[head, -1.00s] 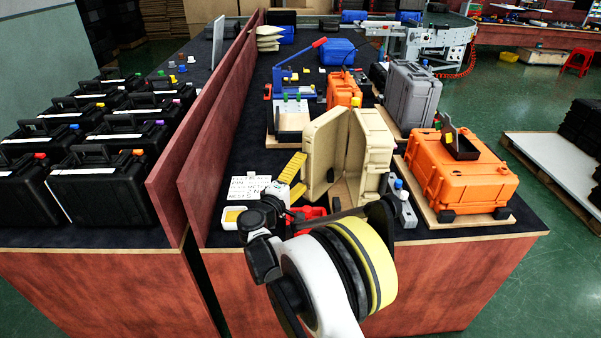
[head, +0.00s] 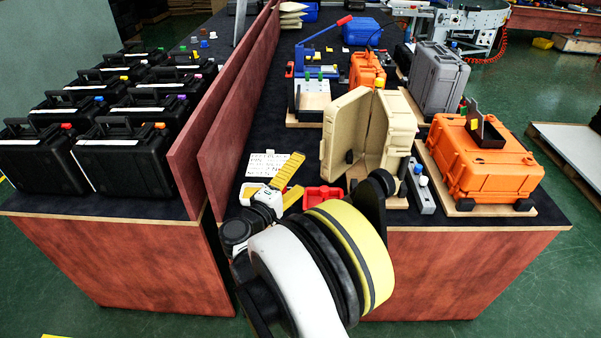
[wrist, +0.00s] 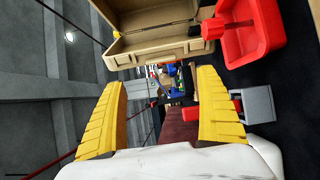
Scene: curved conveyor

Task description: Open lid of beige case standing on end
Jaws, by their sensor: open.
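The beige case (head: 396,140) stands on end on a thin board near the table's front. Its lid (head: 342,140) is swung out to the left, so the case stands open like a book with the hollow inside showing. My gripper (head: 299,173) is to the left of the lid, low over the table, with its yellow fingers apart and nothing between them. In the wrist view, the beige case (wrist: 155,47) shows at the top, beyond the open fingers of my gripper (wrist: 163,78) and apart from them.
A red tray (head: 324,196) lies in front of the lid, beside my gripper. A small grey block (head: 421,188) stands right of the case. An orange case (head: 484,160) is farther right, a grey case (head: 438,80) behind. A reddish divider wall (head: 240,110) runs along the left.

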